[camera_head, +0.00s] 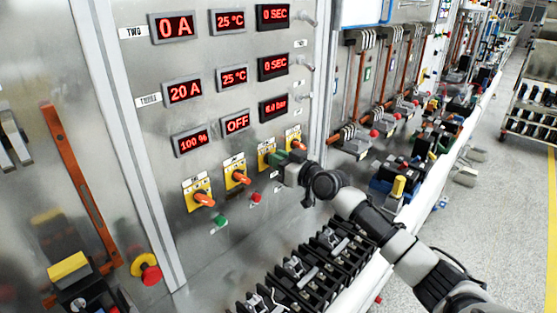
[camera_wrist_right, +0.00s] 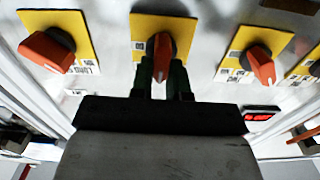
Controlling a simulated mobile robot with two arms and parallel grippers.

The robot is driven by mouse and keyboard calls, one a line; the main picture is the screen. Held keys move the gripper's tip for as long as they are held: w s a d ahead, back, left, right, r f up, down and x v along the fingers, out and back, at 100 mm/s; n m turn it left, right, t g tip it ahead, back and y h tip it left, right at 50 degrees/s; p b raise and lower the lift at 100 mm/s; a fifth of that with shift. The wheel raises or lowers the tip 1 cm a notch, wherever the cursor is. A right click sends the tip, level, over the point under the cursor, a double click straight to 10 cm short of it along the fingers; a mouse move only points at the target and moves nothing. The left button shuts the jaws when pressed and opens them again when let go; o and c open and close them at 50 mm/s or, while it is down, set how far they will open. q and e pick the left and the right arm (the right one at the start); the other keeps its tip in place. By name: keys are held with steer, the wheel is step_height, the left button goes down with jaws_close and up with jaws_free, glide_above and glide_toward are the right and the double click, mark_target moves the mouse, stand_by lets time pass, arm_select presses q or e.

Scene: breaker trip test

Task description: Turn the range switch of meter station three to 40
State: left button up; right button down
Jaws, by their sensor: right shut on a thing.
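The steel panel (camera_head: 160,215) carries a row of orange rotary switches on yellow plates. My right gripper (camera_head: 281,160) is at the third switch from the left, whose yellow plate (camera_head: 264,147) shows in the head view. In the right wrist view its fingers (camera_wrist_right: 164,82) are shut on the orange knob (camera_wrist_right: 162,50). The other switches (camera_head: 203,199), (camera_head: 238,176) and (camera_head: 297,144) are free. A label reading THREE (camera_head: 148,100) sits beside a display showing 20 A (camera_head: 185,92). The switch scale markings are too small to read. My left gripper is not in view.
Other displays show OFF (camera_head: 237,123), 100 % (camera_head: 193,142) and 6.0 bar. A green button (camera_head: 221,220) and a red button (camera_head: 256,197) sit below the switches.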

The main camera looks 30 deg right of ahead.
steer(key=m, duration=0.2)
steer(key=m+b, duration=0.1)
steer(key=m, duration=0.5)
steer(key=shift+w+d+f, duration=0.15)
steer(key=shift+d, duration=0.25)
steer(key=shift+m, duration=0.4)
steer(key=c, duration=1.1)
jaws_free()
